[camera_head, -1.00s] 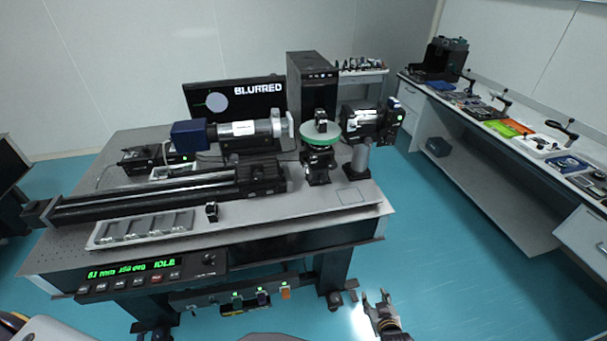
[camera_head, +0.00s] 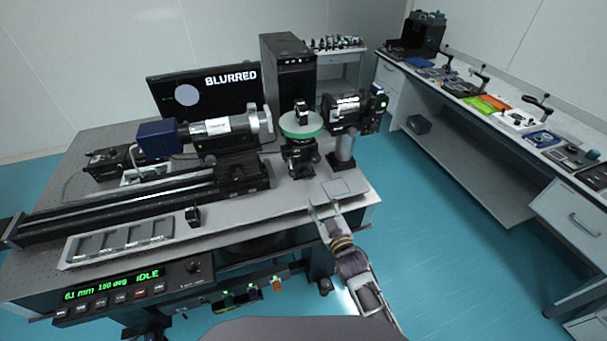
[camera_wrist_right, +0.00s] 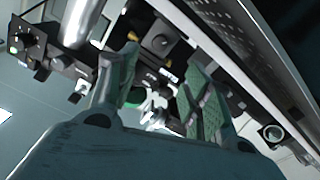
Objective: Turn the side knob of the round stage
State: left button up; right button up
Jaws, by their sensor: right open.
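The round stage (camera_head: 301,126) has a pale green disc top on a black mount, near the right end of the optical table. A small black part stands on the disc. The side knob is too small to make out in the head view. My right gripper (camera_head: 324,208) is open and empty at the table's front right edge, in front of and below the stage. In the right wrist view its two green-padded fingers (camera_wrist_right: 160,92) are spread, with blurred dark mounts and part of a green disc (camera_wrist_right: 146,104) beyond them. My left gripper is not in view.
A camera on a post (camera_head: 343,149) stands right of the stage. A lens tube (camera_head: 217,129) and a long black rail (camera_head: 130,205) lie to its left. A grey tray (camera_head: 118,240) is in front. The monitor (camera_head: 207,92) reads BLURRED.

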dwell(0.4)
jog(key=p, duration=0.1)
send_near(306, 173)
jog(key=shift+x, duration=0.8)
jog(key=shift+p+x, duration=0.3)
jog(key=shift+x, duration=3.15)
jog(key=shift+d, duration=0.1)
jog(key=c, duration=1)
jog(key=shift+n, duration=0.7)
jog(key=shift+c, duration=0.2)
jog(key=o, duration=1)
